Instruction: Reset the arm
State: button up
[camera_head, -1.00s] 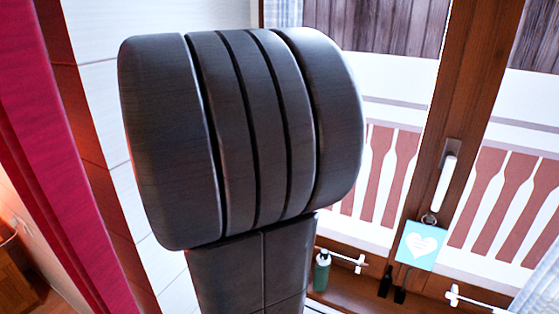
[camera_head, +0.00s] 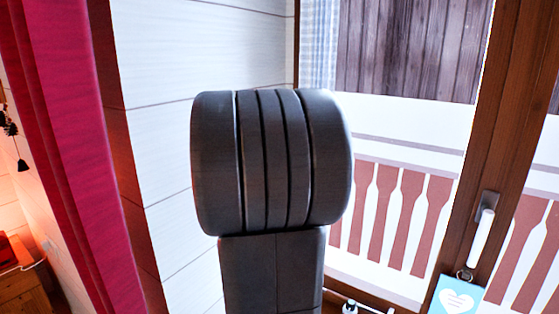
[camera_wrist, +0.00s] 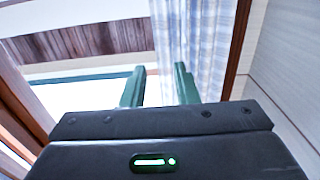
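My gripper (camera_wrist: 158,86) shows in the wrist view with its two green fingers spread apart. Nothing is between them; a window and a pale checked curtain (camera_wrist: 190,40) lie beyond. In the head view a large dark grey part of my own arm stands upright in the middle and covers part of the wall and window behind it. The gripper's fingers do not show in the head view.
A red curtain (camera_head: 60,160) hangs at the left. White plank wall (camera_head: 200,50) is behind my arm.

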jog(key=x, duration=0.6)
jog(key=shift+d+p, duration=0.35)
jog(key=shift+d, duration=0.15)
jog(key=shift+r, duration=0.1)
